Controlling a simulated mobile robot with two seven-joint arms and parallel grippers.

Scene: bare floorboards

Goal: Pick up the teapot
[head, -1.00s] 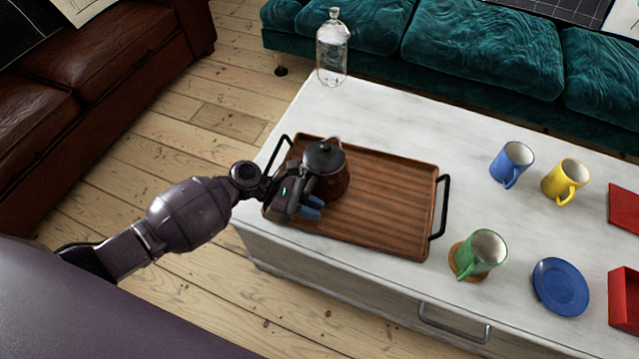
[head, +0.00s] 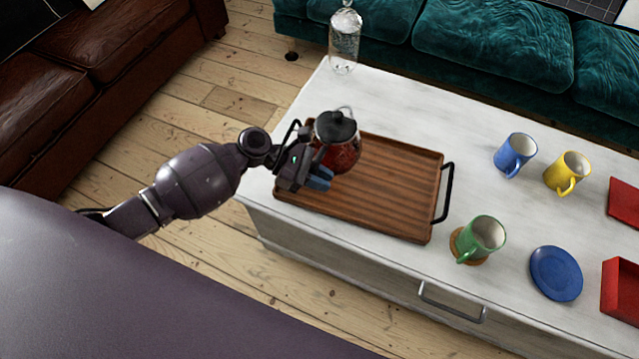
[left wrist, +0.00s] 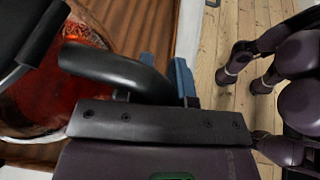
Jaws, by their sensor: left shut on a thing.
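The teapot (head: 340,150) has a dark lid and a glass body with dark red contents. In the head view it is over the left part of the wooden tray (head: 400,195), upright and seemingly lifted a little above it. My left gripper (head: 318,178) is at the near left side of the teapot, shut on its handle. In the left wrist view the black handle (left wrist: 115,68) runs to the blue-tipped fingers, with the red glass body of the teapot (left wrist: 60,90) at the left. My right gripper is not in view.
On the white table (head: 400,110) stand a glass bottle (head: 345,40), a blue mug (head: 514,155), a yellow mug (head: 568,174), a green mug on a coaster (head: 482,238), a blue plate (head: 556,273) and red items (head: 622,290) at the right. The tray's right part is clear.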

